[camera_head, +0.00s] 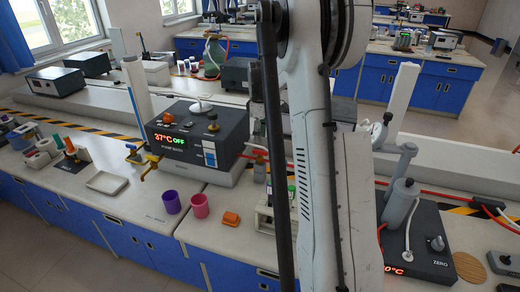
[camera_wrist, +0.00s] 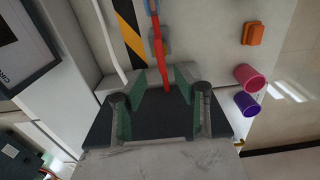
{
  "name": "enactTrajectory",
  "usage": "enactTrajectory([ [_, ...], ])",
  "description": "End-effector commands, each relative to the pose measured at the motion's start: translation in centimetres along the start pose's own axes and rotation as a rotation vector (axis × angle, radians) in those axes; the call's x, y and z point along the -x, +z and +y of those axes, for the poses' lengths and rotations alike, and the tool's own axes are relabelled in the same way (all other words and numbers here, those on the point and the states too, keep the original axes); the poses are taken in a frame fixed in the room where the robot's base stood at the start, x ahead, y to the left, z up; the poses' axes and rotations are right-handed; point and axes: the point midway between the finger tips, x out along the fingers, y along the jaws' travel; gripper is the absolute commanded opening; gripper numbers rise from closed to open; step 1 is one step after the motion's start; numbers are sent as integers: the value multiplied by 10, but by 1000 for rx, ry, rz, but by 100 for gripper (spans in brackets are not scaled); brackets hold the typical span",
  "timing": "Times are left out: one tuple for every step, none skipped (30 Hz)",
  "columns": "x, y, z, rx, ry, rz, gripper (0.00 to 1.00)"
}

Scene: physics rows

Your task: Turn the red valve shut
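My gripper (camera_wrist: 160,92) shows in the wrist view with its two fingers spread apart and a wide gap between them. A thin red strip (camera_wrist: 160,60), which looks like a hose or a handle, runs from the top edge down into this gap. It passes a blue-grey fitting (camera_wrist: 157,42). I cannot tell whether the strip touches the fingers or lies beyond them. No clear red valve can be made out in either view. In the head view my arm hides the middle of the bench, and my gripper cannot be made out.
A purple cup (camera_head: 171,202), a pink cup (camera_head: 200,206) and an orange block (camera_head: 231,218) stand on the bench left of my arm. A black box with a lit display (camera_head: 195,140) stands behind them. Red tubing (camera_head: 440,194) runs along the right bench.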

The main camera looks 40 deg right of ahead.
Motion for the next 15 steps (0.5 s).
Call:
enactTrajectory([
  [-10,0,0,0,0,0,29],
  [-15,0,0,0,0,0,29],
  [-23,0,0,0,0,0,29],
  [-28,0,0,0,0,0,29],
  [-32,0,0,0,0,0,29],
  [-38,0,0,0,0,0,29],
  [-43,0,0,0,0,0,29],
  [-47,0,0,0,0,0,29],
  [-51,0,0,0,0,0,29],
  [-54,0,0,0,0,0,29],
  [-57,0,0,0,0,0,29],
  [-60,0,0,0,0,0,29],
  [-62,0,0,0,0,0,29],
  [-63,0,0,0,0,0,29],
  [-65,0,0,0,0,0,29],
])
